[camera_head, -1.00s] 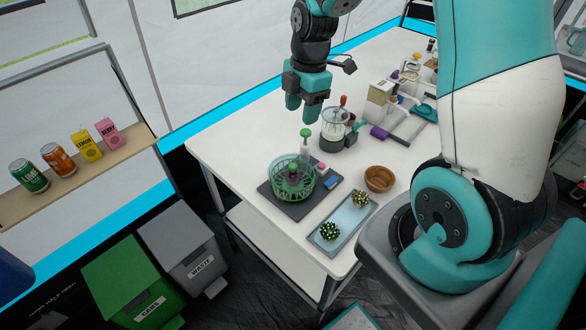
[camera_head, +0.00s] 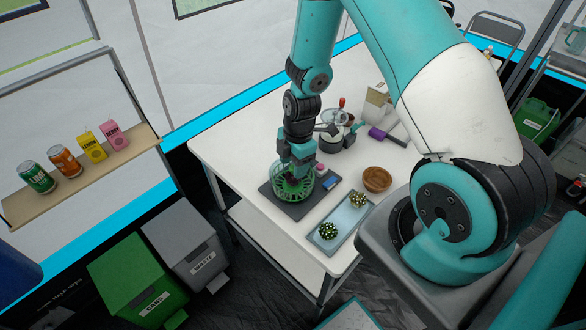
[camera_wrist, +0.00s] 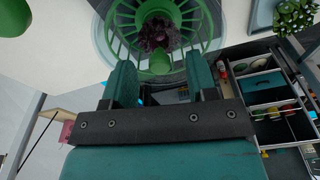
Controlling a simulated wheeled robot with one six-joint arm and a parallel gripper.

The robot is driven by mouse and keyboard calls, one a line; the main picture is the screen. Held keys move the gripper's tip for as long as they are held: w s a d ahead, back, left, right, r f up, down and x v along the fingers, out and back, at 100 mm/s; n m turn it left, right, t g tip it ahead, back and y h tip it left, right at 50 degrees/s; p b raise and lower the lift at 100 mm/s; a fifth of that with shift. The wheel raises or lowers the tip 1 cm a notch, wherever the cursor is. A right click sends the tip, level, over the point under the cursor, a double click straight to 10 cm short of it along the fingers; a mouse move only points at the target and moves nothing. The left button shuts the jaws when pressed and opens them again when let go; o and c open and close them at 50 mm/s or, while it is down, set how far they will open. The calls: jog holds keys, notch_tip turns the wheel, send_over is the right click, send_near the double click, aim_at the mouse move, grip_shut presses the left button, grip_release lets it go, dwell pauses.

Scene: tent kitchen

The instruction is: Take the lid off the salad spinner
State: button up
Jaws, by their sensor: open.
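The salad spinner (camera_head: 292,189) is a round, clear and green vessel with a green basket, standing on a dark mat (camera_head: 318,205) near the table's left corner. In the wrist view its green basket (camera_wrist: 126,40) holds a dark reddish leafy clump (camera_wrist: 158,32). A green knob (camera_wrist: 159,62) of the lid shows between my fingers; the clear lid itself is hard to make out. My gripper (camera_head: 297,170) is open, pointing down just above the spinner; its two fingers (camera_wrist: 160,78) are on either side of the knob. Contact cannot be told. The gripper hides the knob in the head view.
To the right lie a blue item (camera_head: 330,183), a wooden bowl (camera_head: 377,179) and a blue-grey tray (camera_head: 341,224) with two spiky green and yellowish things. The table left of the spinner is clear.

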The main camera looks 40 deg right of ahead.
jog(key=shift+f, duration=0.4)
jog(key=shift+c, duration=0.5)
grip_shut()
